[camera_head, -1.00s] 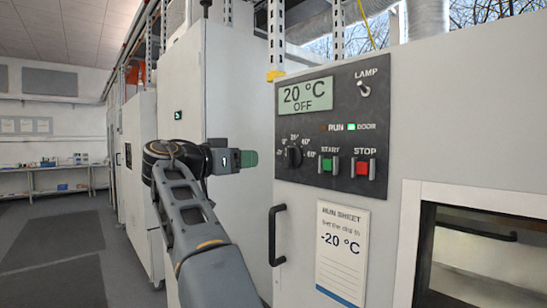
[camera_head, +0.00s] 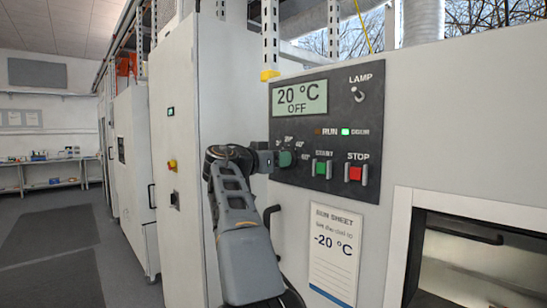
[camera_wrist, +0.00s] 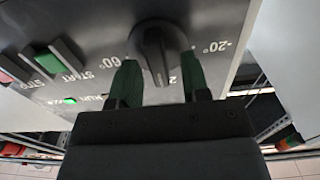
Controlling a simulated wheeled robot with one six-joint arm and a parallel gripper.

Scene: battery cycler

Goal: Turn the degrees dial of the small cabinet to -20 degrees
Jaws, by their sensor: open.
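The dark degrees dial (camera_wrist: 158,48) shows in the wrist view, its ridged knob between the tips of my gripper's two green fingers (camera_wrist: 160,75). The fingers are open, one on each side of the knob; I cannot tell if they touch it. The mark 60° is left of the dial and -20° is right of it. In the head view my gripper (camera_head: 284,159) is at the control panel (camera_head: 330,100) and hides the dial. The display (camera_head: 300,98) reads 20 °C, OFF.
The green START button (camera_head: 322,168) and red STOP button (camera_head: 356,173) sit right of the dial. The lamp switch (camera_head: 358,93) is above. The run sheet (camera_head: 334,255) below reads -20 °C. An open chamber (camera_head: 470,255) is at lower right.

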